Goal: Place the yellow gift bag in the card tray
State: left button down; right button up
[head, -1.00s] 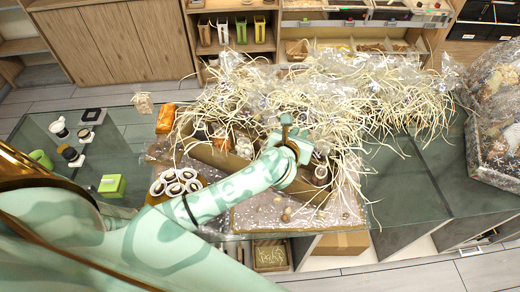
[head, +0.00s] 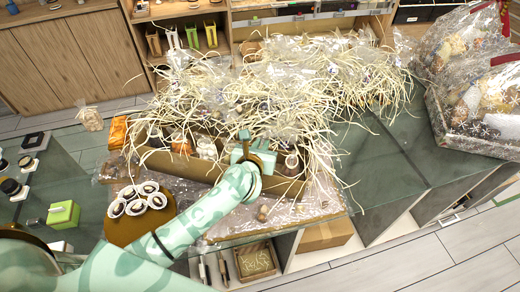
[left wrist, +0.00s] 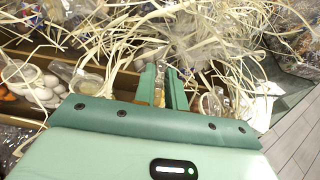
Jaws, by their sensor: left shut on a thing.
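The card tray (head: 178,167) is a long brown box on the table, holding several small packets under pale paper shreds. Its brown wall also shows in the left wrist view (left wrist: 20,120). My left gripper (head: 247,143) is over the right part of the tray. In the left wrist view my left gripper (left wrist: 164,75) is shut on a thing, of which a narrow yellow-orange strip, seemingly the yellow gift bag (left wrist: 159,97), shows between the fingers. The rest of it is hidden by the fingers and shreds. I cannot tell whether it touches the tray floor. My right gripper is not in view.
Tangled shreds and clear wrap cover the table behind the tray. A round brown board (head: 122,229) with several dark-centred cups and a green box (head: 63,214) stand at the left. A wrapped hamper (head: 475,120) stands at the right; the glass table (head: 385,165) before it is clear.

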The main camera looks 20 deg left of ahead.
pick_arm(q)
jog(key=shift+f, duration=0.45)
jog(key=shift+f, duration=0.2)
jog(key=c, duration=1.5)
grip_release()
jog(key=shift+o, duration=0.2)
jog(key=shift+r, duration=0.1)
